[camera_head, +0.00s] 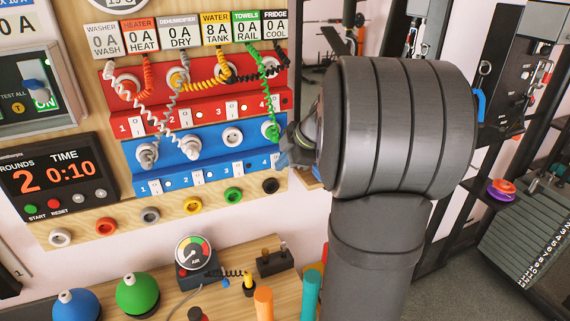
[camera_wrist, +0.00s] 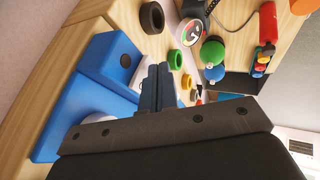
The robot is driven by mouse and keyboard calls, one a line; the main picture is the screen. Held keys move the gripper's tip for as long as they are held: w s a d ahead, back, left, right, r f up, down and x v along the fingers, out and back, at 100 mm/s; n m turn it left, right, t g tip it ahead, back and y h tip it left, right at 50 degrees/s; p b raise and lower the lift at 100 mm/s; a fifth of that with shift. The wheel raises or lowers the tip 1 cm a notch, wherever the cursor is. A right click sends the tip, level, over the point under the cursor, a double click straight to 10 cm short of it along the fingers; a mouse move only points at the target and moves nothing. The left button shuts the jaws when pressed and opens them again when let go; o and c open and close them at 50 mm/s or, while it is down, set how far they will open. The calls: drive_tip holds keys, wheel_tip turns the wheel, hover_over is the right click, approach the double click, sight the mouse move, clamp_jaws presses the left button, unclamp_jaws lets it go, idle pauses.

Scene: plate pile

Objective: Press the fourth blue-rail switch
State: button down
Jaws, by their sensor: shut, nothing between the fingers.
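The blue rail (camera_head: 210,152) runs below a red rail (camera_head: 190,106) on the wooden panel, with numbered positions along its lower step. My gripper (camera_head: 286,158) is at that right end, mostly covered by my arm. In the wrist view its dark fingers (camera_wrist: 158,86) are together and empty. The blue rail's end (camera_wrist: 110,62), with a small dark spot, is just left of the fingers. I cannot tell whether they touch it.
A green coiled cord (camera_head: 253,82) runs to the blue rail's fourth socket, close to my gripper. White and grey coiled cords hang further left. Coloured rings (camera_head: 193,205) line the panel's lower edge. A gauge (camera_head: 194,252) and coloured domes (camera_head: 138,294) stand on the bench below.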

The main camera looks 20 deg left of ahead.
drive_tip(key=shift+w+a+f, duration=0.15)
drive_tip(key=shift+a, duration=0.05)
idle(0.3)
drive_tip(key=shift+r, duration=0.85)
drive_tip(key=s+d+r, duration=0.3)
drive_tip(key=d+r, duration=0.5)
drive_tip(key=shift+s+d+r, duration=0.2)
drive_tip(key=shift+d+r, duration=0.1)
